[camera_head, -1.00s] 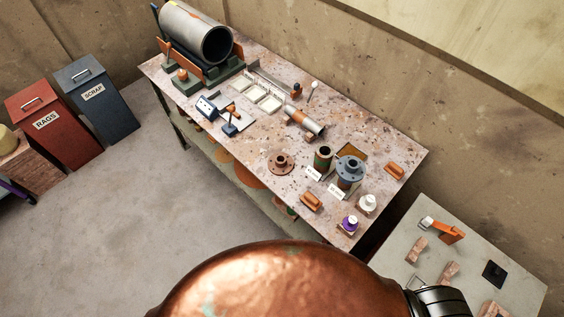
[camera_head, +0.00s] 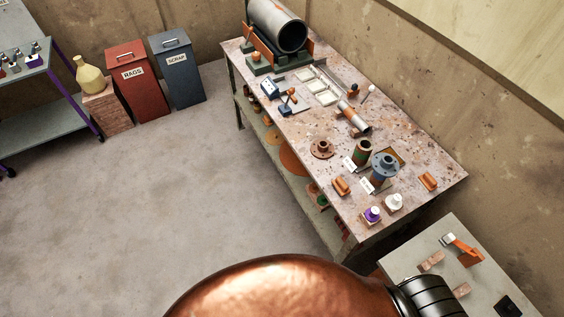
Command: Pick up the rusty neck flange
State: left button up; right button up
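The rusty neck flange (camera_head: 322,149) is a round brown disc with a raised centre neck. It lies flat on the long stained workbench (camera_head: 420,155), left of a green and rust-coloured pipe piece (camera_head: 363,151) and a blue-grey flanged piece (camera_head: 385,166). Nothing touches the flange from above. Neither of my grippers shows in the head view.
A large lined pipe (camera_head: 278,27) rests on a cradle at the bench's far end. Orange blocks (camera_head: 341,187), a purple-labelled bottle (camera_head: 372,214) and a white bottle (camera_head: 393,202) stand near its front. A grey side table (camera_head: 420,280) is at lower right. Floor left of the bench is clear.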

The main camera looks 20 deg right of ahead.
aim_at(322, 149)
jog(key=u, duration=0.45)
jog(key=k, duration=0.65)
jog(key=u, duration=0.7)
jog(key=i, duration=1.7)
jog(key=z, duration=1.05)
jog(key=i, duration=1)
jog(key=z, duration=1.1)
